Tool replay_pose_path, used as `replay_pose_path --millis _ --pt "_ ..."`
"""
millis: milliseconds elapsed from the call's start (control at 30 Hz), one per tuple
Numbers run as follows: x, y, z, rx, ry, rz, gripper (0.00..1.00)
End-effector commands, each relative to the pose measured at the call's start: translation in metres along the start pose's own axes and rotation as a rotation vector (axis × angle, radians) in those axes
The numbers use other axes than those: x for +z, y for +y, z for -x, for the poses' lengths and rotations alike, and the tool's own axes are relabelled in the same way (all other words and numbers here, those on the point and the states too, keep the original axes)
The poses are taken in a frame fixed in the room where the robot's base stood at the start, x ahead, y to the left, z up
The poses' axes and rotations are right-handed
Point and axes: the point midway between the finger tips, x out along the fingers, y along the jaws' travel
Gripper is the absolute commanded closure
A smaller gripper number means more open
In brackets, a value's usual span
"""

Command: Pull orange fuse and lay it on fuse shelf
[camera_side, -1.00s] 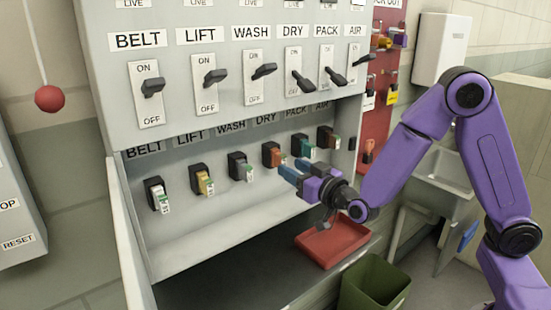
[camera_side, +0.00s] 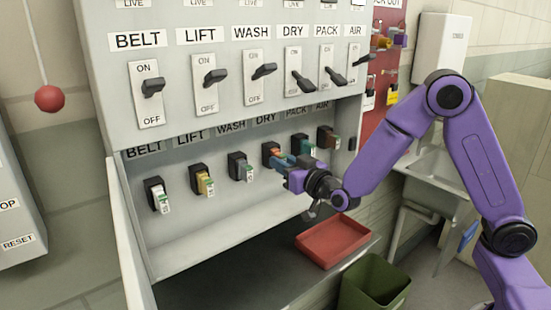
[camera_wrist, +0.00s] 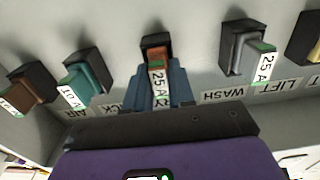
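The orange fuse (camera_side: 272,151) sits in its black holder under the DRY label, in the row of fuses on the grey panel. In the wrist view the orange fuse (camera_wrist: 155,55) shows its white and green label facing me. My gripper (camera_side: 284,166) is at this fuse, its blue fingers one on each side of it. In the wrist view my gripper (camera_wrist: 160,85) straddles the fuse's label, and whether the fingers press on it cannot be told. A pale shelf (camera_side: 235,237) runs below the fuse row and looks bare.
A teal fuse (camera_side: 304,147) and a brown fuse (camera_side: 330,138) stand close on the right. A grey fuse (camera_side: 241,168) and a yellow fuse (camera_side: 204,183) are on the left. A red tray (camera_side: 335,240) and a green bin (camera_side: 375,285) are below right.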

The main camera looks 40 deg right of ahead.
Motion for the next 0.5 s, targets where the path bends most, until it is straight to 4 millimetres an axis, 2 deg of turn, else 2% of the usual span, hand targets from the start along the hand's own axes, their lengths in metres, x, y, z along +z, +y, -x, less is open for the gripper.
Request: replay_pose_path --millis 500 --pt "-0.001 -0.001 0.013 -0.002 0.001 -0.001 1.0"
